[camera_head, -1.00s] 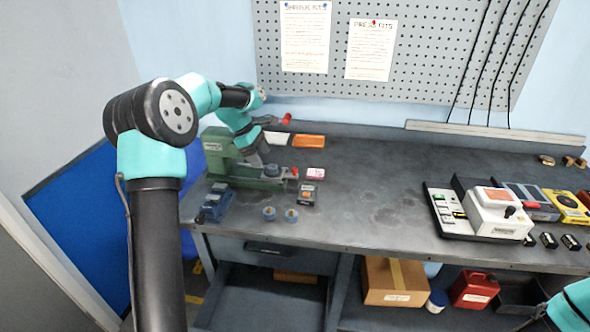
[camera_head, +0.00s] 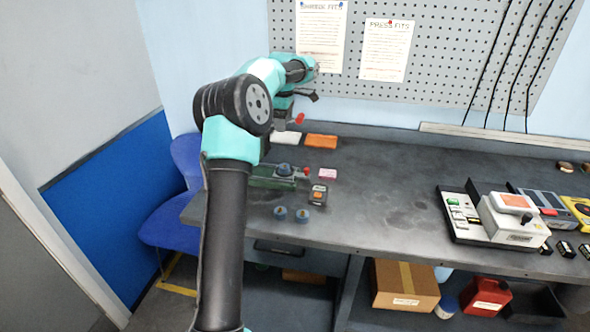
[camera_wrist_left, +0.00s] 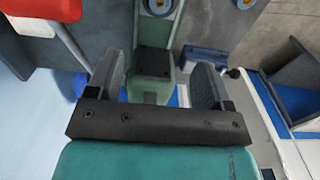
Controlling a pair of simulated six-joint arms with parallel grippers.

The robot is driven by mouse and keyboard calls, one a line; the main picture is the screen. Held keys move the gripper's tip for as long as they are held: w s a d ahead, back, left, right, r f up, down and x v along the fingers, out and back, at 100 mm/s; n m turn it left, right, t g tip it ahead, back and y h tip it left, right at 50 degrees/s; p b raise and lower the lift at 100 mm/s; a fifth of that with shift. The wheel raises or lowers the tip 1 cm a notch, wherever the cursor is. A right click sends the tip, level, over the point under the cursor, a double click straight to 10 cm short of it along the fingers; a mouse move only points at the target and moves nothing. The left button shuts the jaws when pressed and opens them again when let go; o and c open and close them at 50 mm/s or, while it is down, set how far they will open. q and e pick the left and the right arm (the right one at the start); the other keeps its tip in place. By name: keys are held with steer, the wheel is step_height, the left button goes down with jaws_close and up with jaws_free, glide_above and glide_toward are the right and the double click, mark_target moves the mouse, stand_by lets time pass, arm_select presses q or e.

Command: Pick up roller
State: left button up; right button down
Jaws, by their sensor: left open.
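No single item is surely the roller. Two small round blue pieces with gold-coloured centres, (camera_head: 281,212) and (camera_head: 303,215), stand on the bench's front left; in the wrist view they show at the top edge (camera_wrist_left: 158,5), cut off. A dark blue round piece (camera_head: 285,168) sits on the green press base (camera_head: 272,182). My left gripper (camera_wrist_left: 157,80) is open and empty, above the green press, whose column shows between the fingers. In the head view its fingers are mostly hidden near the press. My right gripper is out of view.
A red-knobbed lever (camera_head: 299,119) stands close to my left gripper. Orange (camera_head: 321,141) and white trays lie behind, with a pink label and an orange-black box (camera_head: 318,195) near the press. Instruments (camera_head: 512,218) fill the right. The bench's middle is clear.

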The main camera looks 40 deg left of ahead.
arm_select(q)
glide_above(284, 166)
step_height(284, 166, down, 12)
steer(key=shift+w+f, duration=0.1)
steer(key=shift+f, duration=0.05)
stand_by(0.5)
steer(key=shift+f, duration=2.55)
steer(key=c, duration=1.1)
steer(key=shift+c, duration=0.2)
steer(key=shift+r, duration=0.1)
